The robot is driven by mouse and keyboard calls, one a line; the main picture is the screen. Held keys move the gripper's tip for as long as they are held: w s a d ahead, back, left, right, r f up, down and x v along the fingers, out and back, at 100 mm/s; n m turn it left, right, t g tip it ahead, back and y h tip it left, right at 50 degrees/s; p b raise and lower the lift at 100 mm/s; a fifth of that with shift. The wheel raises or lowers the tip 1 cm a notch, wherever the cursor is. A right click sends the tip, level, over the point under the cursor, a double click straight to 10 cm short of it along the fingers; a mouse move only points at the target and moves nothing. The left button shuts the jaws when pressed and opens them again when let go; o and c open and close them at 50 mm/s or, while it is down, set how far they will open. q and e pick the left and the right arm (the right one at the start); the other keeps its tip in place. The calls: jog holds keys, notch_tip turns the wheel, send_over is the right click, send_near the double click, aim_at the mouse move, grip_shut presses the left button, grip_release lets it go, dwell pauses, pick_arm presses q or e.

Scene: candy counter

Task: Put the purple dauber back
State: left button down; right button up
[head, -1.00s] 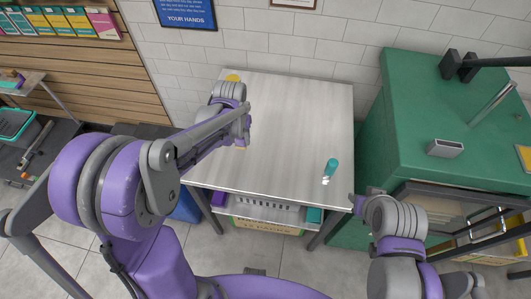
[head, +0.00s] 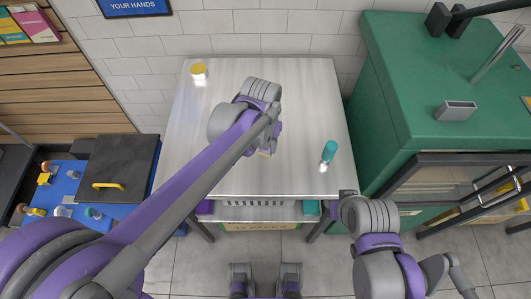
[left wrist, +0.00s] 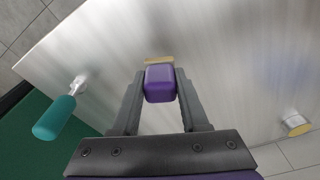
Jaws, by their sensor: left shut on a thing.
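My left gripper (left wrist: 158,88) is shut on the purple dauber (left wrist: 160,84), gripping its purple body between both fingers, with a tan part showing at its far end. In the head view the left gripper (head: 265,146) is over the metal table, mostly hidden by my wrist, and only a bit of tan shows below it. The blue tray (head: 70,180) at the left holds several daubers. My right gripper (head: 344,194) is by the table's front right corner, with its fingers mostly hidden.
A teal dauber (head: 329,152) lies on the table (head: 300,90) at right; a yellow-capped one (head: 199,72) stands at the back left. A dark panel (head: 115,165) with a yellow handle is beside the tray. A green cabinet (head: 420,90) stands right. Most of the tabletop is clear.

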aim_at(265, 151)
pick_arm(q)
jog(key=shift+w+f, duration=0.1)
jog(key=shift+f, duration=2.05)
jog(key=shift+f, duration=0.1)
jog(key=shift+f+b, duration=0.15)
jog(key=shift+b, duration=0.2)
jog(key=shift+c, duration=2.1)
grip_release()
jog(key=shift+r, duration=0.55)
notch_tip(265, 151, up, 11)
jog(key=s+p, duration=0.1)
jog(key=shift+s+a+r+p, duration=0.2)
jog(key=shift+a+p, duration=0.1)
jog(key=shift+a, duration=0.05)
